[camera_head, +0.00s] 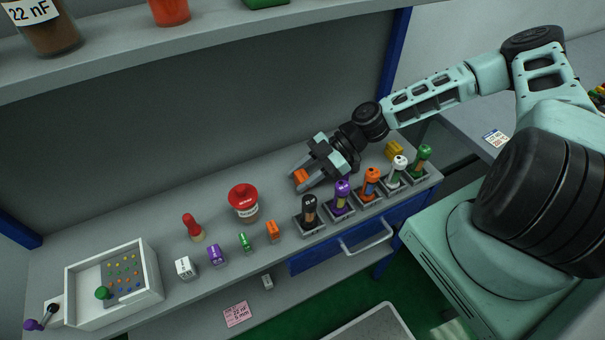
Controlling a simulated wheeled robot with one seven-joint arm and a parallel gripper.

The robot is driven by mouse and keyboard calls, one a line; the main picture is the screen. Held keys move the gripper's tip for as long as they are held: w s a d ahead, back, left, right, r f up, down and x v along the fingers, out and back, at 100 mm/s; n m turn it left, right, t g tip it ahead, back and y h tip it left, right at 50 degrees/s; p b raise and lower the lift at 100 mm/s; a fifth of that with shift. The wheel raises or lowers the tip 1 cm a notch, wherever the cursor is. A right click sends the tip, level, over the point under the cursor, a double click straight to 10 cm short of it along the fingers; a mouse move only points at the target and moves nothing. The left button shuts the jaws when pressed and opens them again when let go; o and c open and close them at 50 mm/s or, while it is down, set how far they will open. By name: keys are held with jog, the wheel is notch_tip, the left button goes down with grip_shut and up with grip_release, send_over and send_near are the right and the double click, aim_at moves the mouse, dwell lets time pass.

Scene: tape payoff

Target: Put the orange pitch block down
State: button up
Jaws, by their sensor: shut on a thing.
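My gripper (299,180) is in the camera_head view, over the back part of the grey bench, behind the row of coloured-handled tools. It is shut on a small orange block (300,176), which I take to be the orange pitch block. The block shows between the fingertips and is partly hidden by them. I cannot tell whether it touches the bench top. A second small orange block (272,230) stands near the bench's front edge, apart from my gripper.
Several tools, including a black-handled one (309,208), stand in small trays in front of my gripper. A yellow block (394,150) lies at right. A white tray (153,270) is far left. The bench behind the jar is clear.

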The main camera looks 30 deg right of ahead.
jog(key=shift+f, duration=0.1)
jog(key=o, duration=1.2)
